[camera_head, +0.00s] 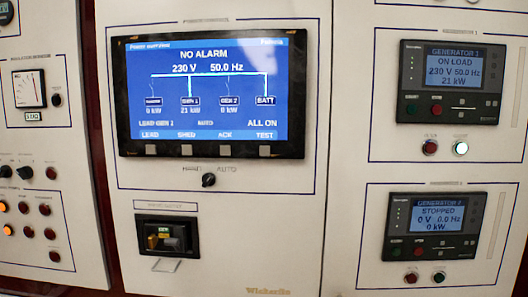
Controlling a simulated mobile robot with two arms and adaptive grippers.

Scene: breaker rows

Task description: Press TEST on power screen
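The power screen (210,93) is a black-framed blue display at the upper middle of the head view. It reads NO ALARM, 230 V and 50.0 Hz, with GEN 1 at 21 kW and GEN 2 at 0 kW. Its bottom labels read LEAD, SHED, ACK and TEST. A grey button sits under each label. The TEST button (265,151) is the rightmost, below the TEST label. Neither of my grippers shows in this view.
A HAND/AUTO selector knob (208,180) sits below the screen. A recessed switch unit (167,236) is lower left. At right are the generator 1 panel (452,82), on load, and the generator 2 panel (435,226), stopped. Gauges and indicator lamps fill the left panel.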

